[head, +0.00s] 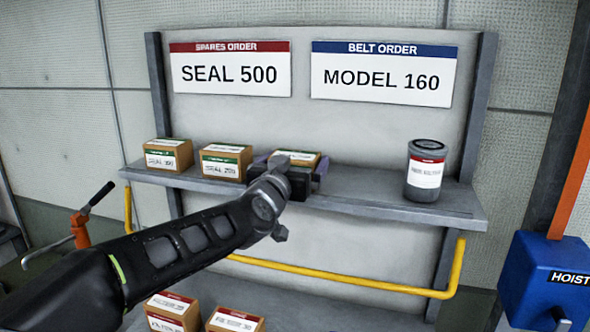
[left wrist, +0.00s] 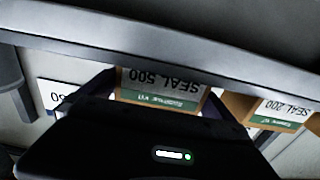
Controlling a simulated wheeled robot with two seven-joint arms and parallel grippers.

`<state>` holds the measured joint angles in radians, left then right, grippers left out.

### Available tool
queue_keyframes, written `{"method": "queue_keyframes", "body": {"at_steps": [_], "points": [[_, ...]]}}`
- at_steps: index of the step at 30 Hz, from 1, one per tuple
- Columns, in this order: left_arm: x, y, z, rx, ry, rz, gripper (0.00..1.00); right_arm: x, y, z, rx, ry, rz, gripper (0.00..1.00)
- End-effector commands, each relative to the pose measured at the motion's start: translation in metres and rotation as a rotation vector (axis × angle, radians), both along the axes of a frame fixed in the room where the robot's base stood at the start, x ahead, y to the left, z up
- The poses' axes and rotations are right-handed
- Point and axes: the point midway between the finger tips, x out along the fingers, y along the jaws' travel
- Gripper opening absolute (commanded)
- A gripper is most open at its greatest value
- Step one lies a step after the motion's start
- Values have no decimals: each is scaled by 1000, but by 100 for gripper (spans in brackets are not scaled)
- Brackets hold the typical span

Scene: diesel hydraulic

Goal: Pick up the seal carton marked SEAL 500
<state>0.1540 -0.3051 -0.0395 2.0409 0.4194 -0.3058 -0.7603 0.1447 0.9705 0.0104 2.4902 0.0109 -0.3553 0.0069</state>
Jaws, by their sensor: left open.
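The SEAL 500 carton (left wrist: 160,85) shows upside down in the left wrist view, brown with a white and green label. In the head view only the top of this carton (head: 299,155) shows on the grey shelf (head: 385,190); my gripper hides its front. My left gripper (head: 290,172) is open, with a finger on each side of the carton. The fingers of this gripper (left wrist: 160,98) flank the carton in the left wrist view too; whether they touch it I cannot tell. My right gripper is not in view.
The SEAL 200 carton (head: 225,161) stands just left of my gripper, with another carton (head: 168,154) beyond it. A grey canister (head: 425,171) stands at right. A yellow rail (head: 340,282) runs below the shelf. Red-labelled cartons (head: 172,310) sit lower down.

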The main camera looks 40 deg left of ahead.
Motion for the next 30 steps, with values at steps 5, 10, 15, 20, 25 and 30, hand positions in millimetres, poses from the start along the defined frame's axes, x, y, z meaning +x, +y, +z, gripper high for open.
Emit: {"method": "queue_keyframes", "body": {"at_steps": [5, 10, 15, 20, 25, 30], "points": [[0, 0, 0, 0, 0, 0, 98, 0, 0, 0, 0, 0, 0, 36], [0, 0, 0, 0, 0, 0, 84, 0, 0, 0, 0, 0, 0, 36], [0, 0, 0, 0, 0, 0, 70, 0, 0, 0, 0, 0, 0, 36], [0, 0, 0, 0, 0, 0, 57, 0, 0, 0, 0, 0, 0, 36], [0, 0, 0, 0, 0, 0, 43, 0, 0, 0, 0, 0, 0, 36], [0, 0, 1, 1, -2, 0, 34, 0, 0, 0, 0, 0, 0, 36]]}}
